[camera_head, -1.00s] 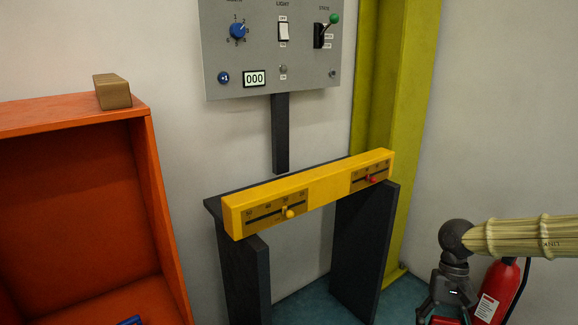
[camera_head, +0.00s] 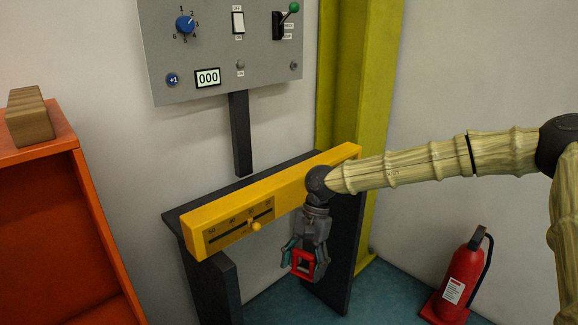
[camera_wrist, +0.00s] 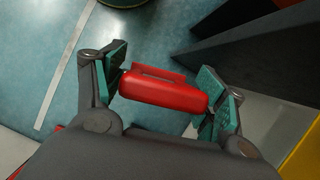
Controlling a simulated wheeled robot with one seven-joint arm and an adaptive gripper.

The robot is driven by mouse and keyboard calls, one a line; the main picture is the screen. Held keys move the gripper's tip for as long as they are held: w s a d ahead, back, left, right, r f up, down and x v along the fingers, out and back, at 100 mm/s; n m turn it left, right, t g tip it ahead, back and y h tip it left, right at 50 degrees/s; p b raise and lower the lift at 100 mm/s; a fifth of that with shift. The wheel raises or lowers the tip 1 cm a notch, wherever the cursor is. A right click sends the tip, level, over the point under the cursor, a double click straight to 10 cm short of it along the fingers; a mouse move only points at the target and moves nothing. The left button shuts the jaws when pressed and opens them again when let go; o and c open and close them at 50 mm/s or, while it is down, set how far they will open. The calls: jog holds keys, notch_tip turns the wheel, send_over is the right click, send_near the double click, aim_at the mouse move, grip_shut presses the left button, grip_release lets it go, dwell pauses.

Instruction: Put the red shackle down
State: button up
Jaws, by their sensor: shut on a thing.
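The red shackle (camera_head: 303,263) is held in my gripper (camera_head: 304,266), which hangs pointing down in front of the yellow slider bar. In the wrist view the red shackle (camera_wrist: 165,91) lies crosswise between the two teal finger pads of my gripper (camera_wrist: 165,92), with a pad at each end. The gripper is shut on it. The shackle is in the air, with the teal floor showing below it. The fingers hide its ends.
The yellow bar (camera_head: 232,213) rests on a dark stand (camera_head: 216,289). A grey control panel (camera_head: 217,52) hangs on the wall behind. An orange cabinet (camera_head: 92,217) with a brown block (camera_head: 28,117) is at left. A red extinguisher (camera_head: 458,283) stands on the floor at right.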

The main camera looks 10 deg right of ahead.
jog(key=w+a+r+m+t+p, duration=0.1)
jog(key=a+r+m+t+p, duration=0.3)
jog(key=a+r+m+p, duration=0.45)
jog(key=w+a+r+m+t+p, duration=0.1)
jog(key=a+r+m+t+p, duration=0.3)
jog(key=a+r+m, duration=0.75)
jog(key=m+p, duration=0.1)
jog(key=p, duration=0.3)
send_over(248, 190)
jog(key=s, duration=0.1)
jog(key=shift+s+d+r+g, duration=0.15)
jog(key=shift+d+r+g, duration=0.2)
jog(key=shift+g, duration=0.05)
jog(key=shift+w+d+f, duration=0.1)
jog(key=shift+w, duration=0.1)
notch_tip(248, 190, down, 4)
jog(key=shift+r+p, duration=0.25)
jog(key=shift+p, duration=0.4)
jog(key=o, duration=1.3)
jog(key=shift+c, duration=0.2)
